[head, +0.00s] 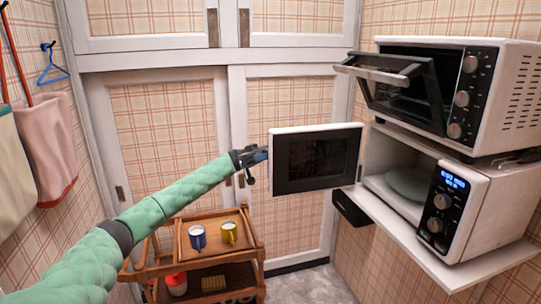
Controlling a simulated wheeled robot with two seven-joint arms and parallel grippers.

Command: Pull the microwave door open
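The microwave (483,205) sits on a white shelf at the right, with a lit blue display and two knobs. Its door (317,158), white-framed with a dark window, is swung wide open to the left. The bright cavity and a round plate (408,184) inside are visible. My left gripper (257,166) is at the door's left edge, with its dark fingers spread apart. It holds nothing that I can see; whether it touches the door edge I cannot tell. My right gripper cannot be made out.
An oven (500,90) with its door tilted partly open stands above the microwave. A wooden cart (258,252) below my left arm carries a blue mug (198,237) and a yellow mug (229,233). White-framed cupboards stand behind. Bare floor shows at the lower middle.

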